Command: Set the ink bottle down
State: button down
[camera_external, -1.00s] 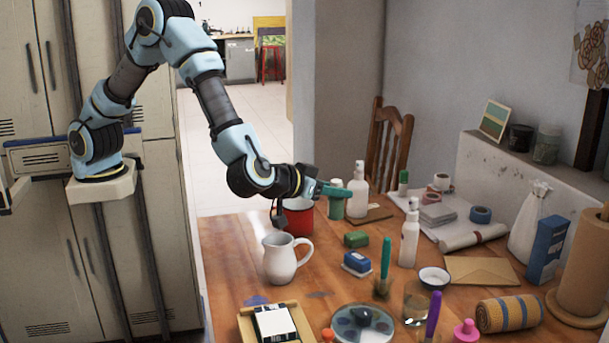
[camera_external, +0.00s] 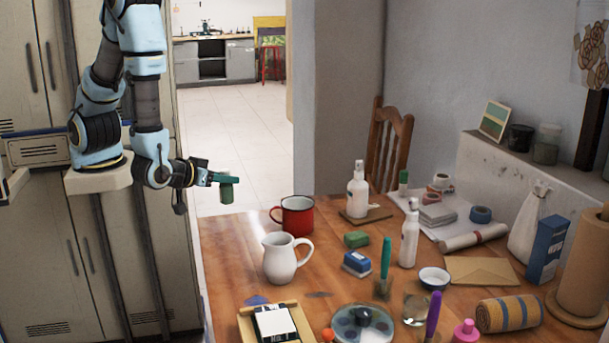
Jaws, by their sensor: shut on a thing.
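The bottle is seen against the pale floor, just above the table's far left corner in the picture. It is in the air and touches no surface that I can see. The wooden table (camera_external: 222,262) fills the lower right of the view.
A red mug (camera_external: 297,216) and a white pitcher (camera_external: 281,260) stand on the table's left part. A white spray bottle (camera_external: 358,192) stands on a small board (camera_external: 378,214) at the back. Bare wood shows along the left edge. Several art supplies crowd the middle and right.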

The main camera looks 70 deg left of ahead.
aim_at(221, 192)
notch_tip(221, 192, down, 4)
jog(key=b, duration=0.2)
jog(key=shift+b, duration=0.3)
jog(key=shift+f, duration=2.15)
jog(key=shift+f, duration=0.15)
jog(key=c, duration=0.6)
grip_release()
